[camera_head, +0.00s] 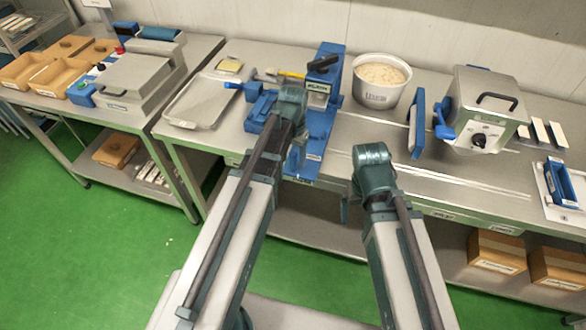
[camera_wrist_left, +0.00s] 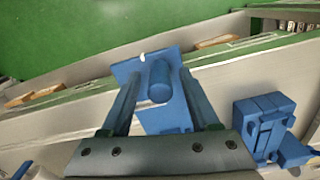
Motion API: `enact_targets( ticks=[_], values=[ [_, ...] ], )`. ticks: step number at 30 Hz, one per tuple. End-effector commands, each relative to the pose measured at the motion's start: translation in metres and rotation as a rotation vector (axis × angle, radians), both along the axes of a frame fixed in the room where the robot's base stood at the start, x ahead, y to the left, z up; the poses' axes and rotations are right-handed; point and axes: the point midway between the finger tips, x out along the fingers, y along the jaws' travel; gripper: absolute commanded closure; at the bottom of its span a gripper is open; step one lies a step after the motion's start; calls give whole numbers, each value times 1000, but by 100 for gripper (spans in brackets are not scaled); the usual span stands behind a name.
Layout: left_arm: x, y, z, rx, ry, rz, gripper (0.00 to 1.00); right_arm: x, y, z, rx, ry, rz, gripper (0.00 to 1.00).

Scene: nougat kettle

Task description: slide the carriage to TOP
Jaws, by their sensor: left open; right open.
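A blue guillotine-like device (camera_head: 331,117) stands on the steel table, with a black handle and a labelled plate at its upper end. No TOP mark is readable. My left gripper (camera_head: 298,150) is over its front part, largely covered by my own arm. In the left wrist view, my left gripper (camera_wrist_left: 160,105) is open, with a finger on either side of a blue rounded knob (camera_wrist_left: 159,80) on a blue block. I cannot tell if the fingers touch it. My right gripper (camera_head: 345,208) shows only in part beside my right wrist, before the table's front edge, holding nothing visible.
A metal tray (camera_head: 199,103) lies left of the device. A white tub (camera_head: 381,82) stands right of it, then an upright blue panel (camera_head: 417,124) and a steel machine (camera_head: 484,110). The tabletop between the tub and the front edge is mostly clear.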

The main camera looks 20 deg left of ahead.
Motion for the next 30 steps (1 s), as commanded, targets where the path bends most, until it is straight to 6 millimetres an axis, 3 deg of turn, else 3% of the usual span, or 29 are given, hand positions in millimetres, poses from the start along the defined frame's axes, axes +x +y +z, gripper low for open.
enact_targets(
  ticks=[1,4,14,24,30],
  values=[
    [0,0,-12,0,0,0,38,0,0,-12,0,0,0,0],
    [0,0,-18,0,0,0,38,0,0,-18,0,0,0,0],
    [0,0,-18,0,0,0,38,0,0,-18,0,0,-1,0],
    [0,0,-18,0,0,0,98,0,0,-18,0,0,0,0],
    [0,0,-18,0,0,0,100,0,0,-18,0,0,0,0]
  ],
)
